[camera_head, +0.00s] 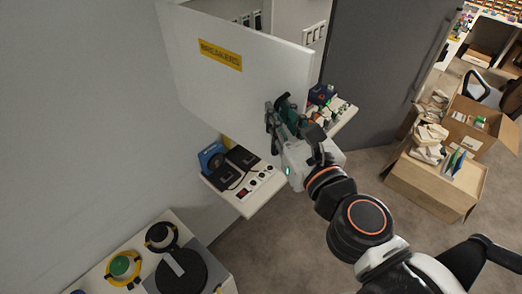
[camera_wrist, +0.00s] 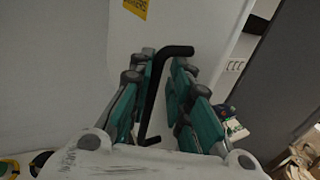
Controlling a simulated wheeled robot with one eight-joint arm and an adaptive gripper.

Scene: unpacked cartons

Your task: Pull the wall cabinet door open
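The white wall cabinet door (camera_head: 235,62) bears a yellow "BREAKERS" label and stands ajar, swung out from the wall. Part of the cabinet's pale interior (camera_head: 285,18) with dark switches shows past its top and right edge. In the wrist view the door (camera_wrist: 185,25) fills the upper middle. Its black bar handle (camera_wrist: 153,95) runs between the two teal-padded fingers of my gripper (camera_wrist: 164,62). The fingers are apart, with a visible gap between the handle and the right finger. In the head view my gripper (camera_head: 280,110) is at the door's lower right, hiding the handle.
A white shelf (camera_head: 249,206) with a black and red-buttoned device is below the door. A worktop (camera_head: 120,245) with round tools is at lower left. A grey panel (camera_head: 385,55) stands to the right. Open cartons (camera_head: 430,188) stand on the floor at right; the floor before them is clear.

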